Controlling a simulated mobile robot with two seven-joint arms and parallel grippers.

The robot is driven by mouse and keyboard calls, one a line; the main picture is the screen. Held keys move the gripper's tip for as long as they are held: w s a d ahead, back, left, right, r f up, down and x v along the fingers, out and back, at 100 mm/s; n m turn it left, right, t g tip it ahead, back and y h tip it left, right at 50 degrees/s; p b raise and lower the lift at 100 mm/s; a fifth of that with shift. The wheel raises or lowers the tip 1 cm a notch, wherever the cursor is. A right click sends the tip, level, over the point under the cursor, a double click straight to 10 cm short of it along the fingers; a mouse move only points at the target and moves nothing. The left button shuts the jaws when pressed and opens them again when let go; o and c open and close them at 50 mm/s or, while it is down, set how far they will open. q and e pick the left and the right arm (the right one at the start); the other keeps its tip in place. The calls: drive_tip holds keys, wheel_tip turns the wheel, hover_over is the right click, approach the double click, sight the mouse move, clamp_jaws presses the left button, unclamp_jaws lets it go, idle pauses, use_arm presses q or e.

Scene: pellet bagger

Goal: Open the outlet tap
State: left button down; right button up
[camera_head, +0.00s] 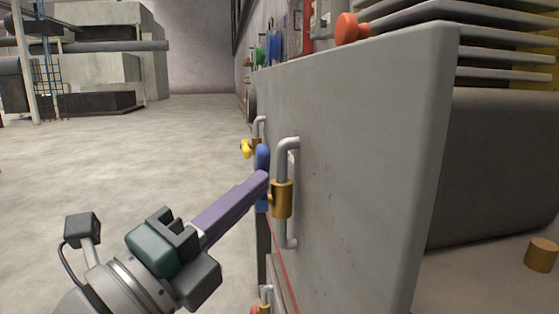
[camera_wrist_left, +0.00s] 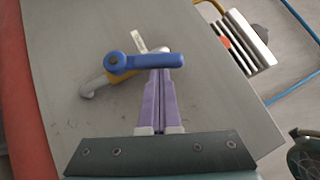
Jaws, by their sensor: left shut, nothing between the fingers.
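A tap with a blue lever (camera_head: 263,157) and a brass body (camera_head: 282,199) sits on a grey bent pipe (camera_head: 288,146) on the side of a grey cabinet. In the head view the lever stands roughly upright, alongside the pipe. My left gripper (camera_head: 264,177) is shut with nothing between its fingers, its tips at the lever. In the left wrist view the purple fingers (camera_wrist_left: 163,72) reach the right end of the blue lever (camera_wrist_left: 140,63); whether they touch cannot be told. The lever partly hides the brass body and pipe. My right gripper is not in view.
A tap with a yellow handle (camera_head: 247,148) is farther along the cabinet wall (camera_head: 350,150). Another tap with a red handle (camera_head: 262,309) shows at the bottom edge. A red knob (camera_head: 350,28) is at the cabinet top. The floor (camera_head: 120,165) to the left is clear.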

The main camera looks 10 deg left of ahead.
use_arm(q)
drive_tip(key=r+n+p, duration=0.1)
drive_tip(key=p, duration=0.1)
drive_tip(key=w+r+n+g+y+p, duration=0.1)
drive_tip(key=p, duration=0.2)
drive_tip(key=shift+w+a+n+g+y, duration=0.1)
drive_tip(key=shift+a+n+g+y, duration=0.1)
drive_tip(key=shift+n+g+y, duration=0.1)
drive_tip(key=shift+w+r+p, duration=0.1)
drive_tip(key=shift+p, duration=0.25)
drive_tip(key=shift+w+a+p, duration=0.1)
drive_tip(key=shift+w+p, duration=0.15)
drive_tip(key=shift+p, duration=0.15)
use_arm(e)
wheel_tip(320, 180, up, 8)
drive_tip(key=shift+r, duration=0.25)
use_arm(q)
drive_tip(key=shift+w, duration=0.1)
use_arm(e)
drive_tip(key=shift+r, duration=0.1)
